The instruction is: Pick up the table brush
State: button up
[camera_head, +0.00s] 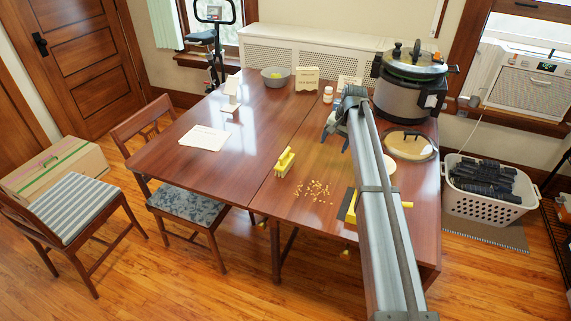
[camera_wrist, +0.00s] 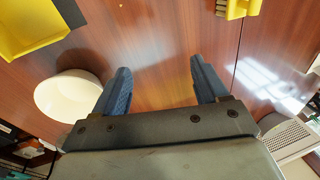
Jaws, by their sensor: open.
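My gripper (camera_head: 335,138) is open and empty above the table, to the right of and behind the brush in the head view. In the wrist view both dark blue fingers of my gripper (camera_wrist: 158,78) are spread, with only bare tabletop between them. The brush lies beyond the fingertips, up and to the right.
Crumbs (camera_head: 315,192) lie right of the brush. A yellow dustpan (camera_wrist: 28,28) is partly hidden by my arm in the head view. A white bowl (camera_wrist: 68,95) stands near the left finger. The table's left part is mostly clear.

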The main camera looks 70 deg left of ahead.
jog(key=h, duration=0.1)
send_near(287, 154)
jog(key=r, duration=0.1)
jog(key=f, duration=0.4)
jog(key=a+f, duration=0.1)
jog(key=f, duration=0.3)
jog(key=s+f, duration=0.1)
jog(key=f, duration=0.4)
jog(key=shift+s+a+f, duration=0.1)
jog(key=shift+a+f, duration=0.05)
jog(key=shift+a, duration=0.2)
grip_shut()
notch_tip(287, 154, up, 8)
jog(key=shift+d+r, duration=0.15)
jog(key=shift+h, duration=0.5)
jog(key=shift+s+d+f, duration=0.15)
jog(key=shift+d+f, duration=1.05)
jog(key=shift+f, duration=0.1)
jog(key=shift+s+d+f, duration=0.15)
jog(key=shift+d+f, duration=1.1)
jog(key=shift+f, duration=0.05)
jog(key=shift+s+d+f, duration=0.2)
jog(key=shift+d+f, duration=1)
jog(key=shift+f, duration=0.15)
